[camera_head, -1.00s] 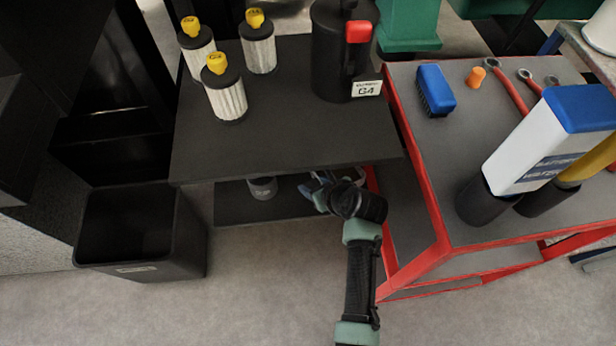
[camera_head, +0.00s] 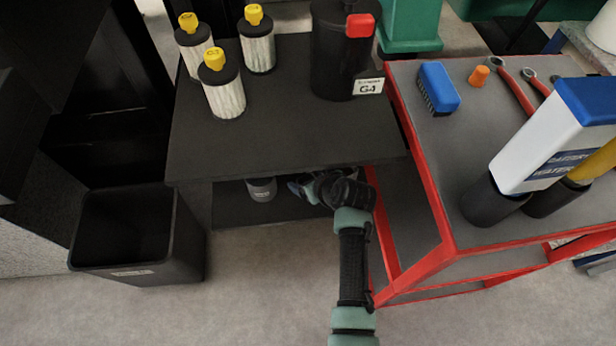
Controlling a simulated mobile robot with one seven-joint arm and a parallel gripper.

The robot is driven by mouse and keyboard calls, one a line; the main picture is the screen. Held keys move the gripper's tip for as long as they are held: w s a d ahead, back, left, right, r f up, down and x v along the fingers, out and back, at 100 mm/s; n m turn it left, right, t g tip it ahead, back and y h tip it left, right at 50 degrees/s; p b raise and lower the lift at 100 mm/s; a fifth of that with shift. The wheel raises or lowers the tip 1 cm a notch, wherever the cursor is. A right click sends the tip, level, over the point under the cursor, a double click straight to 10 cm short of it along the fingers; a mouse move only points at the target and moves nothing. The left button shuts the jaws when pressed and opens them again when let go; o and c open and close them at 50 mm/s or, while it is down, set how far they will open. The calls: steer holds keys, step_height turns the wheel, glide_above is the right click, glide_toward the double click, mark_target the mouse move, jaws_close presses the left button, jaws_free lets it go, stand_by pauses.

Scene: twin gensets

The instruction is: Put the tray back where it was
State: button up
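My arm reaches under the black table top (camera_head: 285,135) to the lower shelf (camera_head: 236,214). My gripper (camera_head: 298,187) is low there, partly hidden by the table edge and my wrist, so its fingers and anything between them are unclear. A grey cylindrical can (camera_head: 262,189) stands on the shelf, just left of my gripper and apart from it. I cannot make out a separate tray; the dark lower surface may be the shelf itself or a tray.
Several yellow-capped filters (camera_head: 224,94) and a black canister labelled G4 (camera_head: 340,60) stand on the table top. A red-framed cart (camera_head: 440,235) with tools and bottles is close on my arm's right. A black bin (camera_head: 137,235) stands left. Floor in front is clear.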

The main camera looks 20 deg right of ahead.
steer(key=shift+s+r, duration=0.15)
steer(key=shift+r, duration=0.2)
steer(key=p+v, duration=0.2)
steer(key=shift+s+r, duration=0.2)
steer(key=shift+r, duration=0.1)
steer(key=s+d+p, duration=0.1)
steer(key=s+p, duration=0.1)
steer(key=s, duration=1)
steer(key=shift+d+f, duration=0.15)
steer(key=shift+d, duration=0.05)
steer(key=shift+f, duration=0.1)
